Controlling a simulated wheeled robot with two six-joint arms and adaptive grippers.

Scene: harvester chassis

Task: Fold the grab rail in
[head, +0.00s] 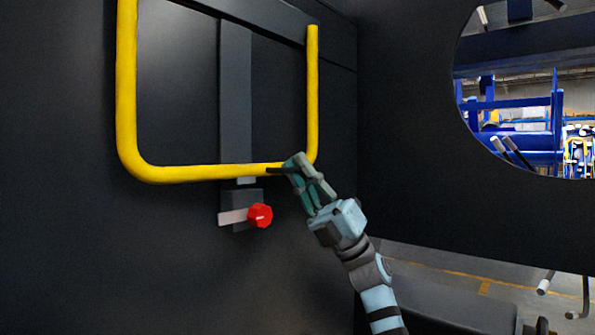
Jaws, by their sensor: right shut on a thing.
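The yellow grab rail (205,173) is a U-shaped tube in front of the dark chassis panel, with its two legs running upward and its crossbar at the bottom. My right gripper (291,167) is shut on the crossbar near its right-hand corner. A red knob (260,215) on a light metal latch plate (233,217) sits just below the crossbar, to the left of my right gripper and apart from it. My left gripper is not in view.
A dark vertical bar (235,95) runs down the panel behind the rail. A dark wall (405,150) with a round opening stands at the right; blue frames (510,120) show through it. Open floor (450,270) shows at the lower right.

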